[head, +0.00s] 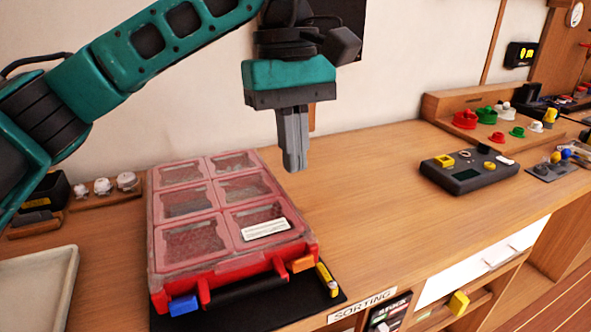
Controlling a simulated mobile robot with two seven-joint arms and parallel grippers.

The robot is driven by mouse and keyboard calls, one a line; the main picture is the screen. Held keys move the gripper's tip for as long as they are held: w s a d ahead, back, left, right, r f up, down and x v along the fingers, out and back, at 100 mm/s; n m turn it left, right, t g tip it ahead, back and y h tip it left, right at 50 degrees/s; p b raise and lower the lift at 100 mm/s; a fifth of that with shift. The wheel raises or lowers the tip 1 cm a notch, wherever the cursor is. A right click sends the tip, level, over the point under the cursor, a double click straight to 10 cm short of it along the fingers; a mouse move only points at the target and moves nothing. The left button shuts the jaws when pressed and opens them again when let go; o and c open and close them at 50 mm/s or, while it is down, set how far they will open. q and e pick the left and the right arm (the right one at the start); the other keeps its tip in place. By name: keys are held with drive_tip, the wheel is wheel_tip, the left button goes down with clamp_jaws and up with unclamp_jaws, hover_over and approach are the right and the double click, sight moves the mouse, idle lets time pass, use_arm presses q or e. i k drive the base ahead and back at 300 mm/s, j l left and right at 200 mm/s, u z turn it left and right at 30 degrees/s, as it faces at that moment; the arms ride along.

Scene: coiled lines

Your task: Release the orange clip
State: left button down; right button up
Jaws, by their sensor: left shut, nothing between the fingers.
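The orange clip (302,264) is at the front right of a red case (160,262) with a clear, windowed lid. The lid looks closed. A blue clip (184,305) is at the case's front left, and a dark handle (246,291) lies between the two clips. My left gripper (293,168) is shut and empty, pointing down above the table behind the case's right side, apart from the orange clip. My right gripper is not in view.
The case rests on a black mat (327,294), with a small yellow object (327,280) beside its right front corner. A pale tray (62,262) is at left. A dark grey device (470,178) stands at right. The table between is clear.

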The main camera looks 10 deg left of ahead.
sight(297, 265)
drive_tip(key=k+l, duration=0.8)
